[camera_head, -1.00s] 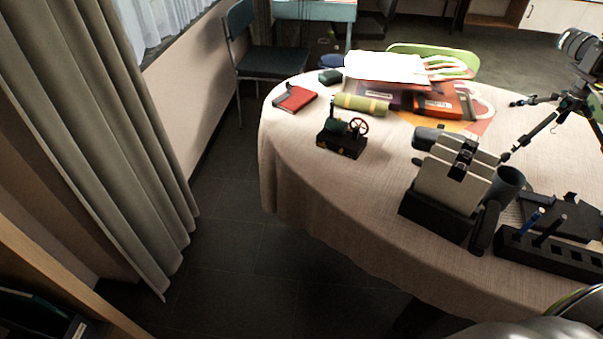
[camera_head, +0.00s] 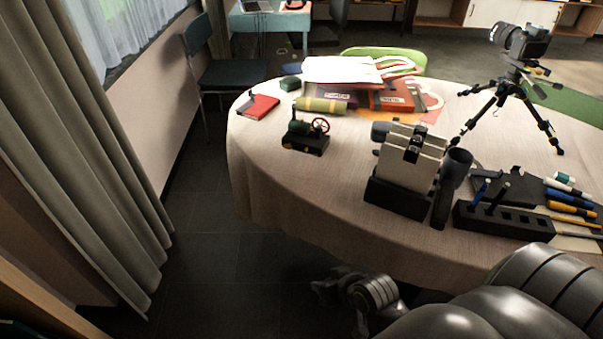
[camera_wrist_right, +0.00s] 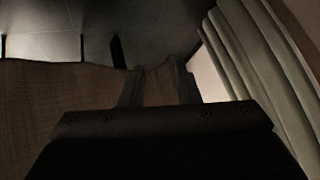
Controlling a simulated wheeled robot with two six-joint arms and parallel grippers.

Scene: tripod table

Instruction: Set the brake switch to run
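A small model engine (camera_head: 305,137) with a green body, a red spoked flywheel and a black base stands upright near the left edge of the table in the head view. No brake switch can be made out at this size, on the engine or elsewhere. My right gripper (camera_wrist_right: 158,70) shows two dark fingers spread apart with nothing between them in the right wrist view. In the head view my right arm is low at the bottom right, in front of the table and well away from the engine. My left gripper is not in view.
The cloth-covered table (camera_head: 285,195) holds a red notebook (camera_head: 258,106), a green-yellow roll (camera_head: 321,105), a black stand with pale panels (camera_head: 398,192), a pen holder (camera_head: 503,220) and a camera tripod (camera_head: 507,97). Cloth in front of the engine is clear. A curtain (camera_head: 95,150) hangs left.

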